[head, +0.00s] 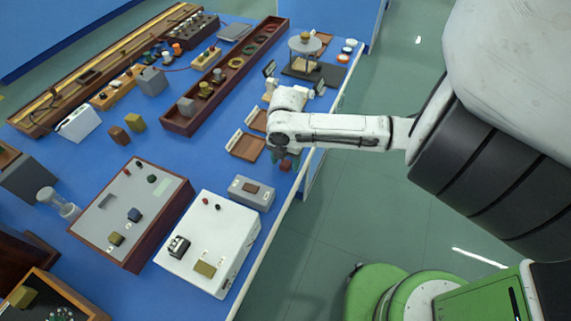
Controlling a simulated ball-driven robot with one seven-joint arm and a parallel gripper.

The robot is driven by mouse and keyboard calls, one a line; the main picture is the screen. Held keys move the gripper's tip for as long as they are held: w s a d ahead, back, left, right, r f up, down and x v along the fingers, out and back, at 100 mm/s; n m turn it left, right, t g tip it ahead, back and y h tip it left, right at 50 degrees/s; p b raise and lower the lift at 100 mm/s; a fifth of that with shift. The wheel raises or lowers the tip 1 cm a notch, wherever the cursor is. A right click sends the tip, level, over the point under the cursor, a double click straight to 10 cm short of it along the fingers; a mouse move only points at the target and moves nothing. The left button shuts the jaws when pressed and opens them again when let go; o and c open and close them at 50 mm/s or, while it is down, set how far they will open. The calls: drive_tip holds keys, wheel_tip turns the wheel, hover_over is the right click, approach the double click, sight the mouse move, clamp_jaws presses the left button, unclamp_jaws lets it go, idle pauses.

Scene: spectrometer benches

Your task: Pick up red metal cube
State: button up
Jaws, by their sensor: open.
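A small dark red cube (286,165) sits on the blue bench near its right edge, just below my gripper. My gripper (283,155) points down at the end of the white arm, with its dark fingers open close above or around the cube. At this size I cannot tell whether the fingers touch it. A brown-red cube (119,136) lies farther left on the bench beside an olive-yellow cube (135,122).
Shallow brown trays (246,146) lie just left of my gripper. A grey box (251,193) and a white instrument box (209,243) stand nearer. A long wooden rack (226,77) lies behind. Green floor is open right of the bench.

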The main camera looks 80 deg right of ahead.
sight(287, 163)
drive_tip(key=shift+c, duration=0.2)
clamp_jaws()
idle(0.3)
drive_tip(key=shift+r, duration=0.1)
drive_tip(key=shift+r, duration=0.2)
drive_tip(key=r, duration=0.3)
drive_tip(key=shift+s+a+r, duration=0.1)
drive_tip(key=shift+s+r, duration=0.05)
drive_tip(key=shift+s, duration=0.15)
drive_tip(key=s+a+r+p, duration=0.1)
drive_tip(key=s+a+r, duration=0.6)
drive_tip(key=s+r, duration=0.2)
drive_tip(key=shift+s, duration=1.2)
